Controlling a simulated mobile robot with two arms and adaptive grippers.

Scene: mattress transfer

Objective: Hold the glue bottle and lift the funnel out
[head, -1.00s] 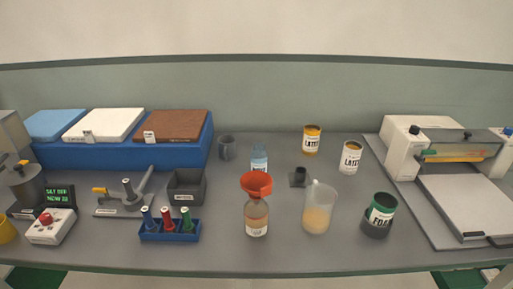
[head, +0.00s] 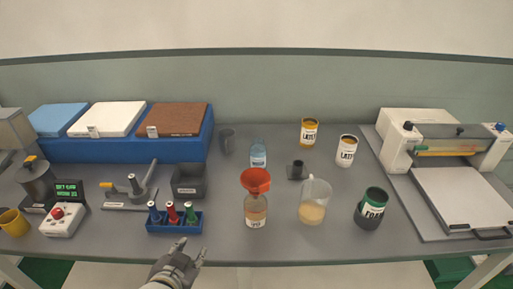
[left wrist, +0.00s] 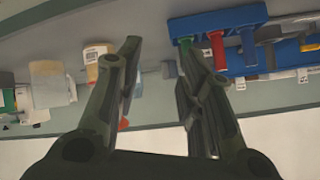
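The glue bottle (head: 256,211) stands upright near the front middle of the table, with tan glue in it. The red funnel (head: 256,180) sits in its mouth. My left gripper (head: 188,248) is at the table's front edge, left of the bottle and apart from it. In the left wrist view the two fingers (left wrist: 160,50) are spread with nothing between them. The bottle (left wrist: 97,62) shows behind the left finger there, and a bit of the red funnel (left wrist: 123,124) shows beside that finger. My right gripper is in neither view.
A blue rack (head: 174,222) with several coloured-top tools stands just behind my left gripper. A beaker (head: 314,203) stands right of the bottle, and a blue-capped bottle (head: 258,154) behind it. A dark-green-topped can (head: 371,208) is further right. The front table strip is mostly clear.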

